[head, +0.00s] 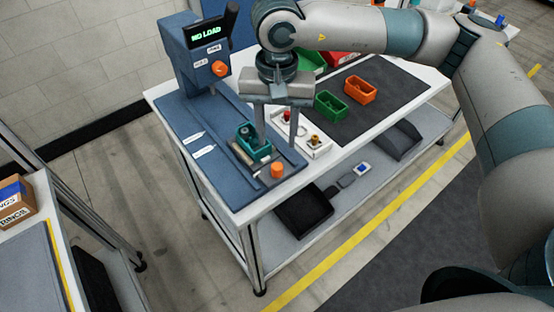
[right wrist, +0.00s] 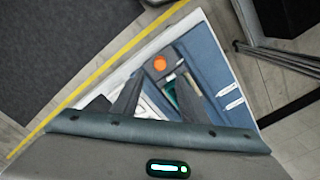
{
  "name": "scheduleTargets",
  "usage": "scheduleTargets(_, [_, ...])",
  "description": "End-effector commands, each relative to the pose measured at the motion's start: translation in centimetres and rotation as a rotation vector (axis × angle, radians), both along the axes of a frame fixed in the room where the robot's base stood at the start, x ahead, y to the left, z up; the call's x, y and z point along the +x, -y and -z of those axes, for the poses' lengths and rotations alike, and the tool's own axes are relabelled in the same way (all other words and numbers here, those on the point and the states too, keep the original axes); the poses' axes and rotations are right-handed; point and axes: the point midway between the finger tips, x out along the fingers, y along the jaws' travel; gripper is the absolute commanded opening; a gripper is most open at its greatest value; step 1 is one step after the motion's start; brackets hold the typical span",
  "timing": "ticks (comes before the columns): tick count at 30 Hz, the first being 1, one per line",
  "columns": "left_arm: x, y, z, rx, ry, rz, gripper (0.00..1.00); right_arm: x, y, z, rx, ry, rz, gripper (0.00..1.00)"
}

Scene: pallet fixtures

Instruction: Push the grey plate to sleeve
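A teal block-shaped holder (head: 260,151) sits on the blue base plate (head: 178,120) of a press-like station. A narrow grey plate (head: 241,153) lies along its left side. A dark round part, possibly the sleeve, shows inside the holder; I cannot tell how far it is from the plate. My right gripper (head: 277,128) hangs above and just behind the holder, fingers pointing down, apart and empty. In the right wrist view, the teal holder (right wrist: 170,90) shows partly between the spread fingers (right wrist: 158,98), and the grey plate is not clear. My left gripper is not in view.
An orange knob (head: 277,170) stands at the base's front. The blue press head (head: 203,48) reads NO LOAD. A white tray (head: 318,146) with small parts, a green bin (head: 331,105) and an orange bin (head: 360,89) stand to the right.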

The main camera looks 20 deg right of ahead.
Motion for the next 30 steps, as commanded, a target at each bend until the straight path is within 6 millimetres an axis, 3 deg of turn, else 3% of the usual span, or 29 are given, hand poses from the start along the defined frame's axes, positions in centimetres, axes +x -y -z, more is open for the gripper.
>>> scheduleTargets(12, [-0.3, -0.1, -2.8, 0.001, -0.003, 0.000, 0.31, -0.1, 0.1, 7.2, -0.001, -0.004, 0.002, 0.40])
scheduleTargets(18, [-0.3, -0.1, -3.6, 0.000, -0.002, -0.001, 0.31, 0.0, 0.0, 9.7, -0.001, -0.003, 0.001, 0.40])
scheduleTargets(30, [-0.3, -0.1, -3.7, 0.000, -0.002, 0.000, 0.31, 0.0, 0.0, 10.8, 0.000, 0.001, 0.000, 0.40])
